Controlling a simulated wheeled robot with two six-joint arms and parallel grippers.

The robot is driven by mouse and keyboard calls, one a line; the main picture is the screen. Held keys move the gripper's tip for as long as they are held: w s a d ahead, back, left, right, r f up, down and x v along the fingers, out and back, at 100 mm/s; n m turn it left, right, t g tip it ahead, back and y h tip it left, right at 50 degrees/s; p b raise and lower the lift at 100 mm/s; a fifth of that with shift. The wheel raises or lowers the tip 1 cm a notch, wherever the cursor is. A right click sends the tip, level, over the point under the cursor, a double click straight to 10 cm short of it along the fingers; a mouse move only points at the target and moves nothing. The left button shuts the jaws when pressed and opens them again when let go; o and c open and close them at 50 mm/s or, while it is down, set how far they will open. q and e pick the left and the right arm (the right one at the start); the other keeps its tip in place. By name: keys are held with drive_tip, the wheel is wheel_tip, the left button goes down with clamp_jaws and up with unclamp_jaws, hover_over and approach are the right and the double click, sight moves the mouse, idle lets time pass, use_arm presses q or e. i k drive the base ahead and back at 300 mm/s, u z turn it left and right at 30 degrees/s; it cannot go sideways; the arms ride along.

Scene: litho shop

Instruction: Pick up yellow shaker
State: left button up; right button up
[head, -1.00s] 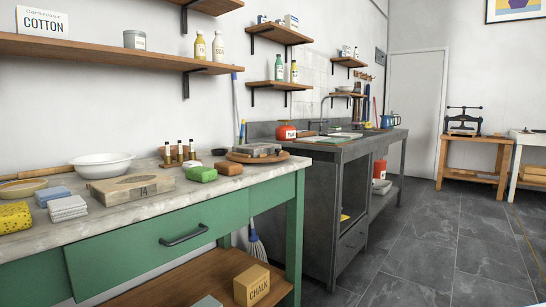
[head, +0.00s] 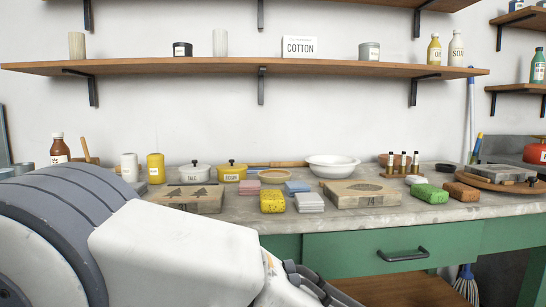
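A yellow shaker (head: 155,168), an upright cylinder with a small label, stands toward the left on the stone worktop in the head view. A similar white cylinder (head: 129,167) stands just left of it, and a lidded yellow pot (head: 231,172) stands farther right. A big white and grey link of my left arm fills the lower left, in front of the worktop. My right gripper is out of view.
A printing stone with a tree picture (head: 187,198) lies in front of the pots. A yellow sponge (head: 272,201), grey pads (head: 309,202) and another stone (head: 362,194) lie to the right. A brown bottle (head: 59,150) stands at the far left. A shelf (head: 200,67) runs above.

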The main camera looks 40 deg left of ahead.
sight(156, 163)
drive_tip(key=u, duration=1.35)
